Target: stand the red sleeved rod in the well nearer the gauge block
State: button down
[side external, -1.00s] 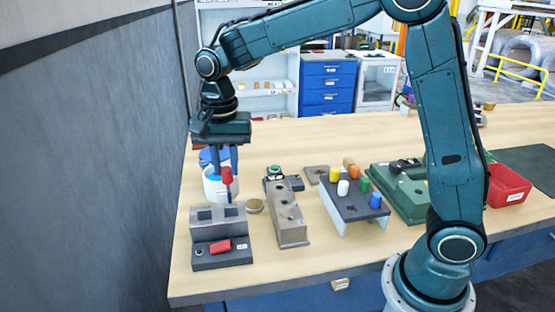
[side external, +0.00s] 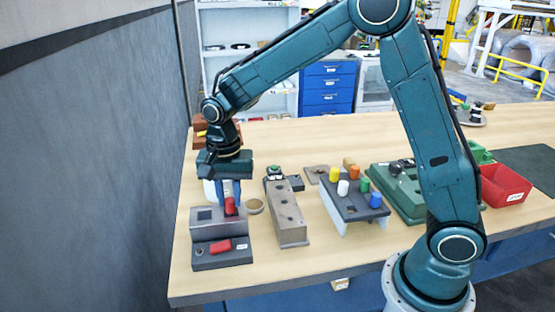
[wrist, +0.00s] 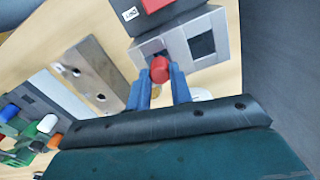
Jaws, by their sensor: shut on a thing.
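My gripper (side external: 230,196) is shut on the red sleeved rod (side external: 230,206), which is upright over the right-hand well of the grey two-well fixture (side external: 203,229). The red sleeve is at the mouth of that well, and the rod's lower part is hidden. In the wrist view the red end (wrist: 160,69) shows between the two blue fingers, against one well. The fixture's other square well (wrist: 203,45) is empty. I cannot tell which block is the gauge block.
A long grey-brown block with holes (side external: 287,215) stands close to the right of the fixture. Further right are a rack with coloured pegs (side external: 350,207) and a red bin (side external: 503,187). A round tan disc (side external: 254,206) lies beside the fixture. A wall is at the left.

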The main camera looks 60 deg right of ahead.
jog(key=shift+f, duration=0.2)
jog(key=c, duration=1.3)
grip_release()
jog(key=shift+o, duration=0.2)
jog(key=shift+r, duration=0.1)
notch_tip(320, 180, up, 12)
